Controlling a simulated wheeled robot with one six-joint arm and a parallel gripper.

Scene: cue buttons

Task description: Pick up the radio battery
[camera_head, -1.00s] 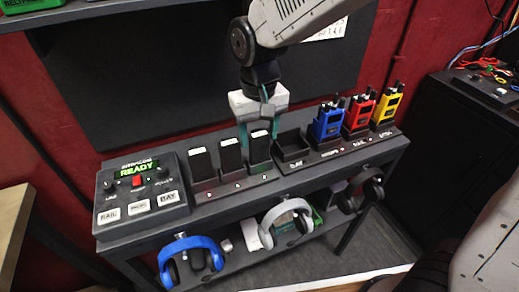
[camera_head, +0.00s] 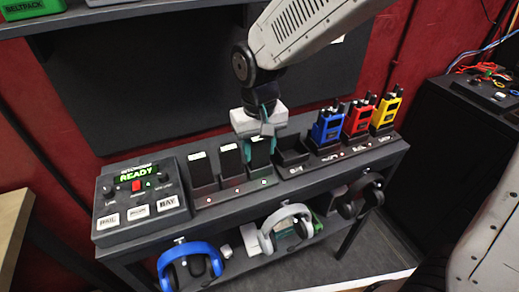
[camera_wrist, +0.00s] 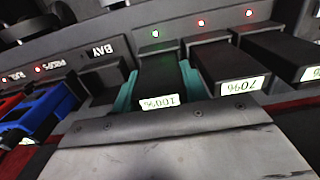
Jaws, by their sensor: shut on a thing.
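Three black batteries stand in a row of charger slots. The one my gripper (camera_head: 257,142) is on is the right-hand battery (camera_head: 261,157) in the head view; in the wrist view this battery (camera_wrist: 160,82) reads 100% beside a green light. My teal fingers are shut on its two sides, and it is still in its slot. The middle battery (camera_head: 231,161), reading 70% in the wrist view (camera_wrist: 222,66), and the left battery (camera_head: 203,171) stand beside it with red lights.
An empty bay (camera_head: 291,158) lies just right of the held battery, then blue (camera_head: 327,127), red (camera_head: 359,118) and yellow radios (camera_head: 386,111). A control box (camera_head: 140,195) showing READY is at the left. Headsets hang along the front edge.

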